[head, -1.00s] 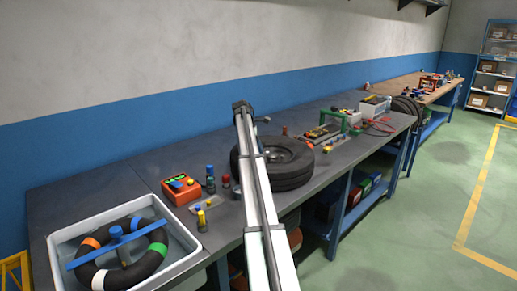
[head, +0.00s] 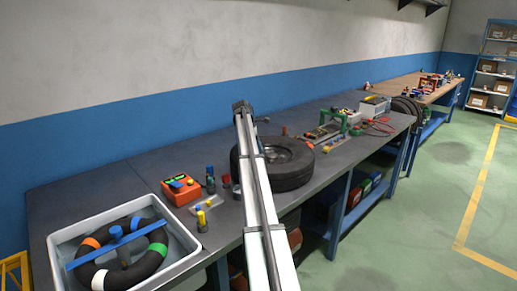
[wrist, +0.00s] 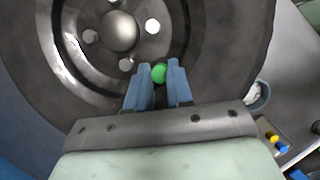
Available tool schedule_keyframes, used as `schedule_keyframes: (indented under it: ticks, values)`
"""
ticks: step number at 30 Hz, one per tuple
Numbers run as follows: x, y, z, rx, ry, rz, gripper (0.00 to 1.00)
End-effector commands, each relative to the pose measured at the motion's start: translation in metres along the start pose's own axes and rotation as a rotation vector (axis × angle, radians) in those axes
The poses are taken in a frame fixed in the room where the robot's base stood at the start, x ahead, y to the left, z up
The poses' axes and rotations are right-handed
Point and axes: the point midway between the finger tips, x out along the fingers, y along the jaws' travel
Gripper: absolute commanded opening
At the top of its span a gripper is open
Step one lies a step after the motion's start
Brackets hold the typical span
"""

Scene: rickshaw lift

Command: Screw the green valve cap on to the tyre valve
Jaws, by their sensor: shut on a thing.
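The green valve cap (wrist: 159,74) sits between the two blue fingertips of my gripper (wrist: 160,66) in the wrist view. My gripper is shut on it. The fingertips are over the wheel, near the inner edge of the black tyre (wrist: 215,60) and just outside the bolts of the grey rim (wrist: 85,62). In the head view the tyre (head: 298,175) lies flat on the bench, partly covered by my arm. My gripper cannot be made out in the head view. The tyre valve is not visible; I cannot tell whether the cap touches it.
A small plate with yellow and blue pieces (wrist: 274,140) and a round blue-rimmed container (wrist: 260,95) lie right of the tyre in the wrist view. In the head view an orange box (head: 180,190) and a white basin (head: 190,262) stand to the left on the grey bench (head: 110,190).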

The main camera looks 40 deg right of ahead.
Motion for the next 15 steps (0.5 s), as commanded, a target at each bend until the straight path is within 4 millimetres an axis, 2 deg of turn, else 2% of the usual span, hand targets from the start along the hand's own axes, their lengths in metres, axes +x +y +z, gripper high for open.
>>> schedule_keyframes:
  ticks: [15]
  values:
    - [0.0008,0.0003,0.0002,0.492,-0.002,-0.209,0.01]
